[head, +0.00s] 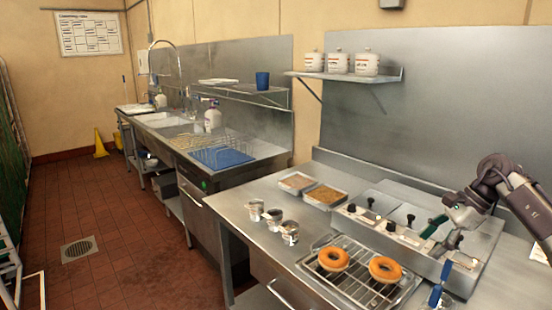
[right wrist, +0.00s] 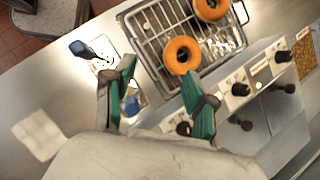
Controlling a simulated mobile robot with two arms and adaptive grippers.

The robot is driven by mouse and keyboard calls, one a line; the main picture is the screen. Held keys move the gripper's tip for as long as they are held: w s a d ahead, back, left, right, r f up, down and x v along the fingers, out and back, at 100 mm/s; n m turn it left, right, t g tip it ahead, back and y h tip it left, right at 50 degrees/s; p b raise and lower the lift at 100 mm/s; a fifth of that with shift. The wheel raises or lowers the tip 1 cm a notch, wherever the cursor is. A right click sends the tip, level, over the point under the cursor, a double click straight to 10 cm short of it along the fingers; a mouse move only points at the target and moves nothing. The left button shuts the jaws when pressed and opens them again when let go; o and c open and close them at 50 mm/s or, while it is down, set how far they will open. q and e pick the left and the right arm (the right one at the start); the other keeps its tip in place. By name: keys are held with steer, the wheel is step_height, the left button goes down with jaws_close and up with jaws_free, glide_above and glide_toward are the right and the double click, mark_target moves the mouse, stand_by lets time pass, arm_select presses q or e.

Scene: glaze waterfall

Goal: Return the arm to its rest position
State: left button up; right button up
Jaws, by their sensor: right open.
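My right arm comes in from the right edge of the head view. My right gripper (head: 440,248) hangs in the air over the front of the steel unit with black knobs (head: 399,235). Its teal fingers are apart with nothing between them, and they also show spread in the right wrist view (right wrist: 159,68). Two ring doughnuts, one on the left (head: 333,259) and one on the right (head: 385,269), lie on a wire rack over a tray (head: 352,289), apart from the gripper. My left gripper is out of view.
A blue-handled tool (head: 436,294) is at the counter's right front, partly cut off. Small metal cups (head: 273,219) and two topping trays (head: 325,195) stand on the counter. A shelf with white jars (head: 338,62) is on the back wall. The floor at left is mostly clear.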

steer(key=w+a+f+m+t+y, duration=0.1)
steer(key=a+m+t+y, duration=0.4)
steer(key=a, duration=0.9)
steer(key=a+f+m+t+y, duration=0.1)
steer(key=a+m+t+y, duration=0.4)
steer(key=a, duration=1)
steer(key=s+d+f+m+t+h, duration=0.1)
steer(key=s+d+f+m+h, duration=0.6)
steer(key=m, duration=0.9)
steer(key=s+d+f+m+t+h, duration=0.2)
steer(key=s+d+f+m+h, duration=0.45)
steer(key=m, duration=1.05)
steer(key=s+a+f+m+g+h, duration=0.1)
steer(key=s+f+m+g, duration=0.4)
steer(key=s, duration=0.8)
steer(key=s+f+m+g+h, duration=0.1)
steer(key=s+f+m+g, duration=0.35)
steer(key=s, duration=0.85)
step_height(320, 180, down, 28)
steer(key=s+n+g, duration=0.1)
steer(key=n+g, duration=0.1)
steer(key=g, duration=0.1)
steer(key=s+d+f, duration=0.3)
steer(key=s+f, duration=1.2)
steer(key=s, duration=0.1)
steer(key=shift+s+g, duration=0.3)
steer(key=shift+g, duration=0.15)
